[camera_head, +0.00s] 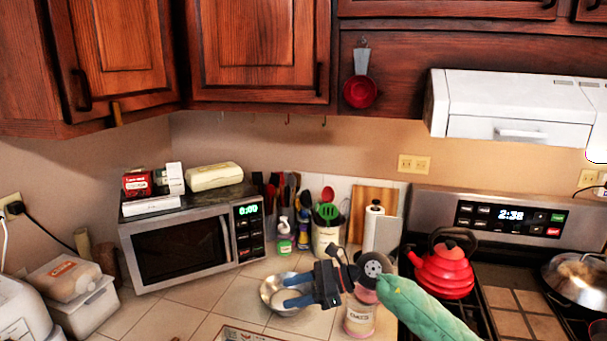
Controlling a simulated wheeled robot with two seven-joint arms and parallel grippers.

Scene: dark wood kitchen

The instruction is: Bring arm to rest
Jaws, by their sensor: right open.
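My right gripper (292,290) is in the head view, over the tiled counter at the lower middle. Its two blue fingers point left and are apart, with nothing seen between them. Behind the fingers is a metal bowl (270,294) on the counter; I cannot tell whether they touch it. My right arm, in a green sleeve, comes in from the lower right. A jar labelled oats (358,318) stands just below my right wrist, partly hidden by it. My left gripper is not in view.
A microwave (180,250) stands at the left with boxes on top. Utensils and a paper towel roll (373,226) stand along the back wall. A red kettle (444,268) sits on the stove at the right. Bare tiles (165,318) lie in front of the microwave.

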